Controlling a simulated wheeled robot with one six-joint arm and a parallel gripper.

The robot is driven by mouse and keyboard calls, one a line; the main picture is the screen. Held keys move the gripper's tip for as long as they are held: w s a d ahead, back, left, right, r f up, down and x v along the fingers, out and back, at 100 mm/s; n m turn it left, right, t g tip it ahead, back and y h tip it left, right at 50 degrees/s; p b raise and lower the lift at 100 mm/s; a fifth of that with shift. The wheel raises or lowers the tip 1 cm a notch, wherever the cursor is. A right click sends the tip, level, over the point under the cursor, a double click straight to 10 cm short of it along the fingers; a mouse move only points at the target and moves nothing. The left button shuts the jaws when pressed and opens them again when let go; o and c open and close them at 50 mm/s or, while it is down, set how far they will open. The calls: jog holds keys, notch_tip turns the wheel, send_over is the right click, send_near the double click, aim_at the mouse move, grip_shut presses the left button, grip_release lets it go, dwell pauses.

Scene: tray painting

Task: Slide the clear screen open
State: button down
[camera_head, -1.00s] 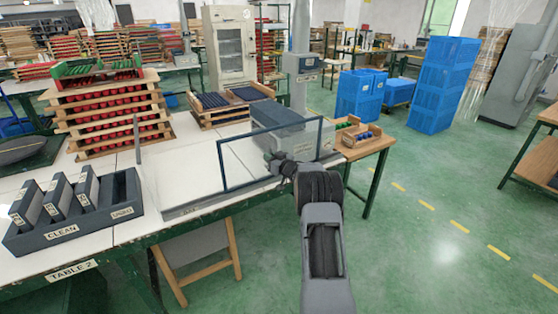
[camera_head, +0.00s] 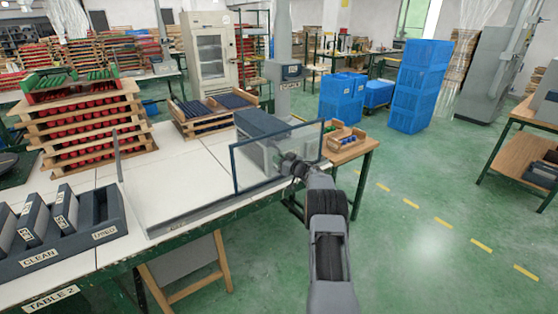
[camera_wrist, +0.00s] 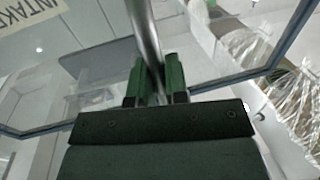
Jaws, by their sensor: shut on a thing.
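The clear screen (camera_head: 234,170) is an upright see-through pane in a dark frame. It stands along the front right of the white table, at the right end of a long low rail (camera_head: 190,218). My gripper (camera_head: 289,161) is at the screen's right part, on its near side. In the wrist view its two green fingers (camera_wrist: 157,80) are shut around a round metal handle bar (camera_wrist: 147,42). Parts of the screen's dark frame (camera_wrist: 250,74) show behind the fingers. The head view is too small to show the grip itself.
A grey box machine (camera_head: 262,125) stands behind the screen. A dark rack (camera_head: 75,238) marked CLEAN and USED is at the table's left. Stacked wooden trays (camera_head: 85,125) stand further back. A wooden side table (camera_head: 350,148) is to the right, with open green floor beyond.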

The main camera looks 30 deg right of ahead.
jog(key=c, duration=1.1)
grip_release()
jog(key=shift+c, duration=0.2)
jog(key=b+v, duration=0.1)
jog(key=v, duration=1.2)
jog(key=shift+s, duration=0.35)
